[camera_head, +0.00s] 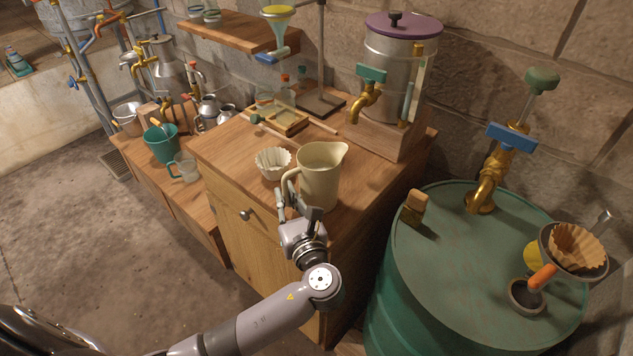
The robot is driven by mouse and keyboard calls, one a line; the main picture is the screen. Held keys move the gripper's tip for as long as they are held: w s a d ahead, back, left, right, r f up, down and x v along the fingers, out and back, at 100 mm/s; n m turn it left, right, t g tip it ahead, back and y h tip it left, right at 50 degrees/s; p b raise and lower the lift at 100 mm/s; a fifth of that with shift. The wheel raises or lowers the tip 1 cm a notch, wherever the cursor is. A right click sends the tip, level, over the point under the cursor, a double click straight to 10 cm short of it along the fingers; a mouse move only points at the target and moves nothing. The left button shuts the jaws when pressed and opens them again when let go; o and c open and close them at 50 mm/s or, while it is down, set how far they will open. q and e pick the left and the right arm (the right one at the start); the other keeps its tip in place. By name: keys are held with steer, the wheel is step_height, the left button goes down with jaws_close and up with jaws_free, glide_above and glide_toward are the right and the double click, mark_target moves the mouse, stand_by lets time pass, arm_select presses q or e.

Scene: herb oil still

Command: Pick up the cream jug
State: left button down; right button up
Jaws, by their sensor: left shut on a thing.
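The cream jug (320,176) stands upright near the front edge of the wooden cabinet top (232,151). Its spout points to the right and its handle is on the left. My left gripper (292,200) is at the jug's handle, low on its left side, and is shut on it. The fingers partly hide the handle's lower end. The jug's base seems to be on or very close to the wood; a gap cannot be made out. My right gripper is not in view.
A fluted white cup (273,163) stands just left of the jug. Behind are a wooden frame (283,121) and a metal urn (395,75) with a brass tap on a wooden block. A green drum (470,260) stands close on the right. Open floor lies left.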

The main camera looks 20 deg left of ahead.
arm_select(q)
steer(key=shift+r, duration=0.25)
stand_by(0.3)
step_height(320, 180, up, 19)
steer(key=p, duration=0.3)
stand_by(0.9)
